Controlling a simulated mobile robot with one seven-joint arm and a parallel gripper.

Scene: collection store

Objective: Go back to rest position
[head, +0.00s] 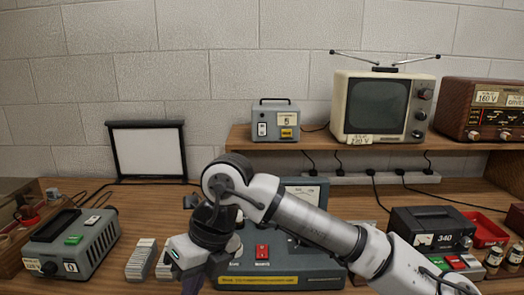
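My white and grey arm reaches in from the lower right, across the front of a grey bench device (322,262) with a red switch and a yellow label strip. My gripper (192,282) points down at the lower middle, just left of that device. Its fingertips are dark and cut off near the bottom edge, so I cannot tell whether they are open or shut, or whether they hold anything.
A grey device (75,245) and white card stacks (141,258) stand left of my gripper. A framed white panel (148,150) stands behind. The raised shelf holds a small grey box (276,122), a television (378,105) and a radio (485,110). A black meter (430,228) stands right.

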